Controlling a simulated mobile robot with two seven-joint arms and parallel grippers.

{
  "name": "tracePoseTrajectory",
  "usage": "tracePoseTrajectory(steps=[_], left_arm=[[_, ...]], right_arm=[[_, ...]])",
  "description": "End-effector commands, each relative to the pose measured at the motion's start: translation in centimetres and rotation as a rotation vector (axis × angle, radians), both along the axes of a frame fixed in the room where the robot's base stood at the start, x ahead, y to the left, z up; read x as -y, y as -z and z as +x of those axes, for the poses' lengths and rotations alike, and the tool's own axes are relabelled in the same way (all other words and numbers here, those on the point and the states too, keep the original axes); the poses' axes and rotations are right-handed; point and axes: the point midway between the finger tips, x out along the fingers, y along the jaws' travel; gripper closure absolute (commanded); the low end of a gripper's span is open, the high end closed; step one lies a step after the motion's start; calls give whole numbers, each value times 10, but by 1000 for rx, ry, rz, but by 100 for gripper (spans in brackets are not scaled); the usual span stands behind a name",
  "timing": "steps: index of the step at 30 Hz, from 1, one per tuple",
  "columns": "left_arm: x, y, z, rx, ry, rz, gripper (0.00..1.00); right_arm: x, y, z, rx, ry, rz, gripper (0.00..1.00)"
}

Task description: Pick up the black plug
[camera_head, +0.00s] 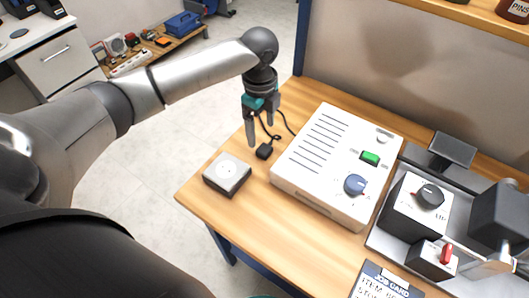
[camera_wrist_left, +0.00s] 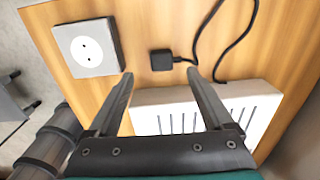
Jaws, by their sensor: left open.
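The black plug (camera_head: 264,152) lies on the wooden table between the grey socket box and the white machine. A black cord runs from it toward the back of the white machine. In the left wrist view the plug (camera_wrist_left: 161,60) is just beyond my left gripper's fingertips, between their lines. My left gripper (camera_head: 263,132) points down and is open, with nothing between its fingers; its two fingers also show in the left wrist view (camera_wrist_left: 159,75). The grey socket box (camera_head: 227,174) has a round white socket with two holes; it also shows in the left wrist view (camera_wrist_left: 87,47). My right gripper is not seen.
The white machine (camera_head: 318,188), with a green switch and blue knob, stands right of the plug. A black and grey device (camera_head: 415,208) with a red lever is farther right. A job card (camera_head: 382,283) lies at the front. Bare table lies before the socket box.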

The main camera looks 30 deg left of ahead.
Motion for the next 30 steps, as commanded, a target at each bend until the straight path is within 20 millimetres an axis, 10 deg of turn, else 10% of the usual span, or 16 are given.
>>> tracePoseTrajectory(steps=[20,30], left_arm=[[-1,74,2,-2,-1,1,15],[-1,77,1,-5,0,3,27]], right_arm=[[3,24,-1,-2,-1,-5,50],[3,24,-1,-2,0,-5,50]])
